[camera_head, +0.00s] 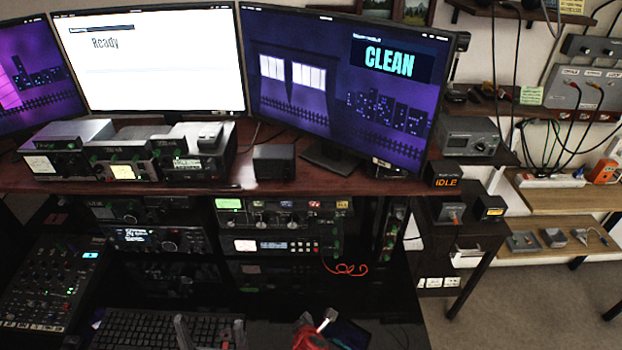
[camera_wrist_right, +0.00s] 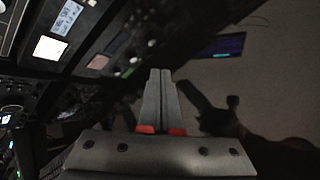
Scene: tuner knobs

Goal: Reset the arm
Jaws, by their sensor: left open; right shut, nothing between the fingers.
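My left gripper (camera_head: 212,334) is at the bottom of the head view, over the black keyboard (camera_head: 140,328). Its two grey fingers stand apart with nothing between them. My right gripper (camera_head: 326,320) is to the right of it at the bottom edge, low in front of the radio rack (camera_head: 285,222). In the right wrist view its grey fingers (camera_wrist_right: 160,98) are pressed together and empty, with red pads at their base. Neither gripper is seen touching a knob. The rest of both arms is mostly out of the head view.
Radios (camera_head: 120,152) stand on the dark red desk (camera_head: 246,178) below several monitors; one reads "Ready", another (camera_head: 345,90) "CLEAN". A small box (camera_head: 447,182) reads "IDLE". A mixer (camera_head: 50,280) is at left. A red coiled cable (camera_head: 345,268) hangs by the rack. Floor at right is clear.

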